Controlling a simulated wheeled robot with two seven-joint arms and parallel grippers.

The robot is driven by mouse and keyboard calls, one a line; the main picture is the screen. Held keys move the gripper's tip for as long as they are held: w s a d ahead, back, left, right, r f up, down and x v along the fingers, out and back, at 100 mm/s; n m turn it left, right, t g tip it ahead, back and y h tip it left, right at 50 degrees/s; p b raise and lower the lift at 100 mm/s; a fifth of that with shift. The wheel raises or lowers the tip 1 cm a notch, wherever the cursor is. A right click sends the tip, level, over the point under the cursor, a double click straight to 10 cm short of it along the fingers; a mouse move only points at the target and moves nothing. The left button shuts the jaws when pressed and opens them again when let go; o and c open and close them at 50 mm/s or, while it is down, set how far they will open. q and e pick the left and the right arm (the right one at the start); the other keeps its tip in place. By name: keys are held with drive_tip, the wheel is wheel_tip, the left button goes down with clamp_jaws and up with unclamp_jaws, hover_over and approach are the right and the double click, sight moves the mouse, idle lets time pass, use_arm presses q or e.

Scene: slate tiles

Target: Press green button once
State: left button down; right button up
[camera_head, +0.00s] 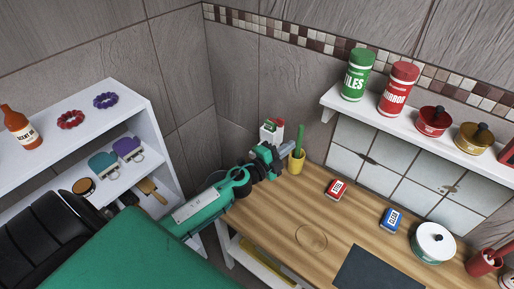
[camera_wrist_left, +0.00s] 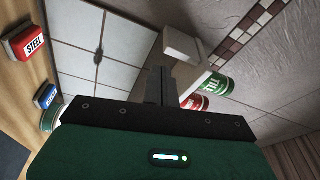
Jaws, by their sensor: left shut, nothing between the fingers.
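No clear green button shows in either view. A small white object with green and red parts (camera_head: 271,130) stands at the table's back left corner, partly hidden behind my left gripper; I cannot tell what it is. My left gripper (camera_head: 284,151) is shut and empty, just left of a yellow pot (camera_head: 297,162) with a green plant. In the left wrist view the shut fingers (camera_wrist_left: 160,86) point toward the wall and shelf. A red box-like block (camera_head: 336,189) and a blue one (camera_head: 391,220) lie on the wooden table. The red one reads STEEL in the left wrist view (camera_wrist_left: 27,43). My right gripper is not in view.
A wall shelf above the table holds a green canister (camera_head: 358,75), a red canister (camera_head: 398,89) and pots. A white pot (camera_head: 433,242) and a dark mat (camera_head: 376,270) are on the table. A white rack (camera_head: 118,98) stands left. The table's middle is mostly clear.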

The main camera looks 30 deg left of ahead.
use_arm(q)
drive_tip(key=w+a+f+m+g+y, duration=0.1)
drive_tip(key=w+a+m+g, duration=0.4)
drive_tip(key=a+m+g, duration=0.6)
drive_tip(key=a+m+y+p, duration=0.1)
drive_tip(key=a+m, duration=0.1)
drive_tip(key=a, duration=0.3)
drive_tip(key=shift+w+y, duration=0.3)
drive_tip(key=shift+w, duration=0.1)
drive_tip(key=shift+d+f, duration=0.1)
drive_tip(key=shift+f, duration=0.1)
wheel_tip(320, 180, down, 8)
drive_tip(key=b, duration=0.5)
drive_tip(key=shift+f, duration=0.1)
drive_tip(key=shift+f+b, duration=0.2)
drive_tip(key=shift+b, duration=0.15)
